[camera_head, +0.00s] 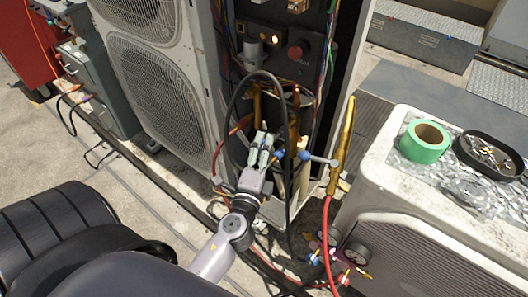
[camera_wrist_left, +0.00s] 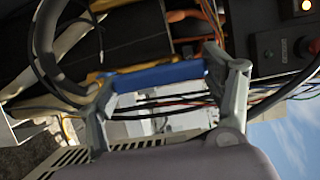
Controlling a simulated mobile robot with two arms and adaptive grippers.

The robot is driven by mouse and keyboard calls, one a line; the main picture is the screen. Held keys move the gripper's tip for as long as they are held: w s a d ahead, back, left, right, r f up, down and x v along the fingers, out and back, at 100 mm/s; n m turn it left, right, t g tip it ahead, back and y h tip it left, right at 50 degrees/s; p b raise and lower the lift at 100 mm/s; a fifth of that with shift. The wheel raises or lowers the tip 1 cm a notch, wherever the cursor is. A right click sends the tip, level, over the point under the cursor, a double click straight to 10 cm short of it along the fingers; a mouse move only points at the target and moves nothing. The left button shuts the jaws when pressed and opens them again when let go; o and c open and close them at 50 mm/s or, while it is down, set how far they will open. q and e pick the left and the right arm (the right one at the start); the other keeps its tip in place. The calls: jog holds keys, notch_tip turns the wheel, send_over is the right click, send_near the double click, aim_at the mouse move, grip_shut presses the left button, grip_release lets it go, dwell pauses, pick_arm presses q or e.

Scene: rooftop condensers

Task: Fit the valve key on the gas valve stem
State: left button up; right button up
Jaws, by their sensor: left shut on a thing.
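My left gripper (camera_head: 268,150) is shut on the blue grip of the valve key (camera_head: 306,155) in front of the open condenser cabinet. In the left wrist view the blue grip (camera_wrist_left: 160,75) lies across between the two fingertips. A black hose hides part of the grip in the head view. The key's grey shaft (camera_head: 321,160) points right, and its end overlaps the upright brass pipe and valve (camera_head: 336,183) in the picture. The stem itself is not clearly seen, and I cannot tell whether the key touches it. My right gripper is not in view.
A black hose (camera_head: 232,108) loops close around my left gripper. A red hose (camera_head: 326,235) hangs below the valve. A white unit (camera_head: 378,172) at right carries green tape (camera_head: 425,140) and a black dish (camera_head: 467,151). Gauges (camera_head: 355,254) lie below. The fan unit (camera_head: 160,85) stands left.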

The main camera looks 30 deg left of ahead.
pick_arm(q)
jog(key=shift+w, duration=0.35)
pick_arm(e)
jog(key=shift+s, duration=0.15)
pick_arm(q)
jog(key=shift+w, duration=0.1)
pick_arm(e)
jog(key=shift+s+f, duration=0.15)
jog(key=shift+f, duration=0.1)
pick_arm(q)
jog(key=o, duration=0.9)
jog(key=shift+c, duration=0.2)
jog(key=o, duration=0.5)
jog(key=shift+c, duration=0.2)
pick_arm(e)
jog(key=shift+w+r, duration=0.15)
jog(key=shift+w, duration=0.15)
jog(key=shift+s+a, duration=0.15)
pick_arm(q)
jog(key=v, duration=1.2)
